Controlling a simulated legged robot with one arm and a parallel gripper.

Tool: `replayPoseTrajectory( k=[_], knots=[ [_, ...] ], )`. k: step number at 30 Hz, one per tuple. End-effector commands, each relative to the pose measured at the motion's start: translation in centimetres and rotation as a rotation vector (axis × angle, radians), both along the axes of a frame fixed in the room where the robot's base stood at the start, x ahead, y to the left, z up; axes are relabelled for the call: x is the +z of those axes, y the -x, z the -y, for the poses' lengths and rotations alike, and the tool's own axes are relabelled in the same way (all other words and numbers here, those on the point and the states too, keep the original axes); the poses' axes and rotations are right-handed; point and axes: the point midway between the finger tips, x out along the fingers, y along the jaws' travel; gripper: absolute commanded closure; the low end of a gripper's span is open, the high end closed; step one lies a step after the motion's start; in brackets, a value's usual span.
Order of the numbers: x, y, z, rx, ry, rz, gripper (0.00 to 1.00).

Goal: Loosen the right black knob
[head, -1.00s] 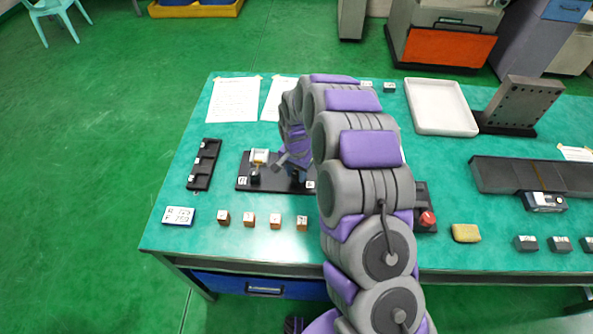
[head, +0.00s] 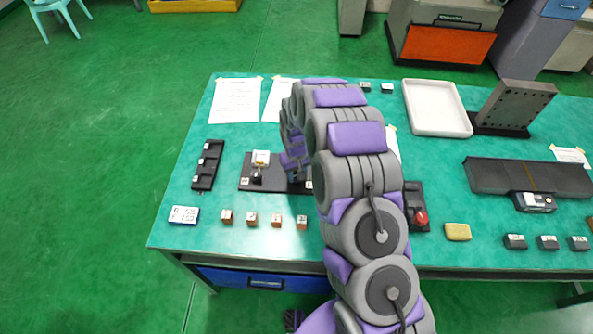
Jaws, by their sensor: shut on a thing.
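A black base plate (head: 272,185) lies on the green table, left of my arm. At its left part stand a white-topped block (head: 261,158) and the left black knob (head: 257,176). My gripper (head: 294,172) is low over the right part of this plate, pointing down, partly covered by my own arm. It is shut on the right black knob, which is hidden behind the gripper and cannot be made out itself.
Several small copper-coloured blocks (head: 251,219) stand along the front, beside a small display (head: 184,214). A black rack (head: 207,165) lies left of the plate. A box with a red button (head: 421,218) is right of my arm. A white tray (head: 437,108) lies farther back.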

Motion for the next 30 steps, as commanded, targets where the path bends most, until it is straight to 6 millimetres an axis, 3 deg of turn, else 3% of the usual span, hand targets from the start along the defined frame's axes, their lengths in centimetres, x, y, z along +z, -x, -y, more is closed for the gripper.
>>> replayPoseTrajectory(
  k=[18, 30],
  knots=[
    [0.11, -0.16, -0.07, 0.582, -0.002, 0.005, 0.95],
    [0.09, -0.22, -0.11, 0.868, -0.002, 0.006, 0.95]
  ],
)
